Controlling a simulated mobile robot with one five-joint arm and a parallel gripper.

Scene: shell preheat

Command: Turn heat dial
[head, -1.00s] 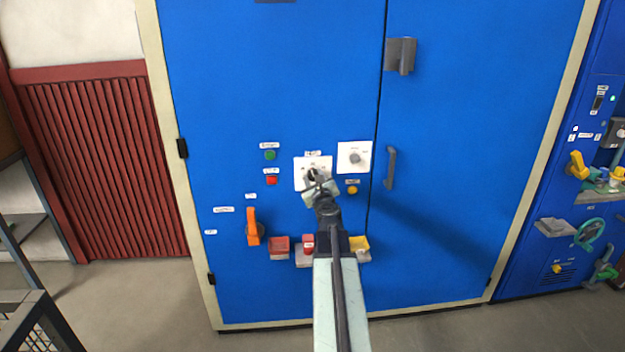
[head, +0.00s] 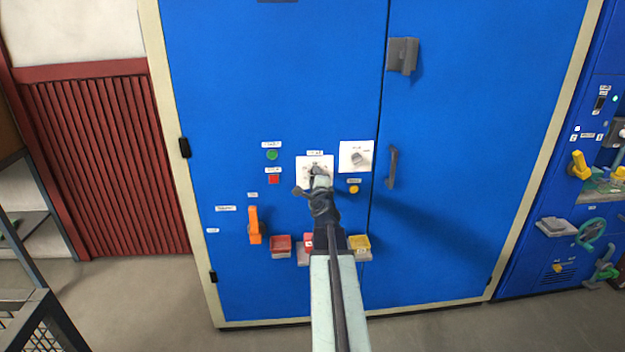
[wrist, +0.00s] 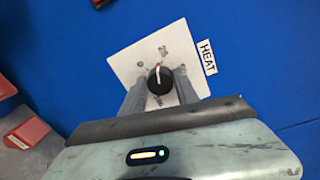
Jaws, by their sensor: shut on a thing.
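The heat dial (wrist: 160,80) is a round black knob with a pale pointer line, on a white square plate (wrist: 151,55) beside a label reading HEAT (wrist: 207,57). In the wrist view my gripper (wrist: 160,88) has one finger on each side of the knob and is shut on it. In the wrist view the pointer line runs up from the knob's middle toward the plate's upper edge. In the head view the heat plate (head: 303,166) is on the blue cabinet, and my gripper (head: 317,174) covers most of its dial.
A second white plate with a grey knob (head: 358,157) is just right. Green (head: 272,155) and red (head: 274,179) buttons are left, a yellow button (head: 354,189) is lower right.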

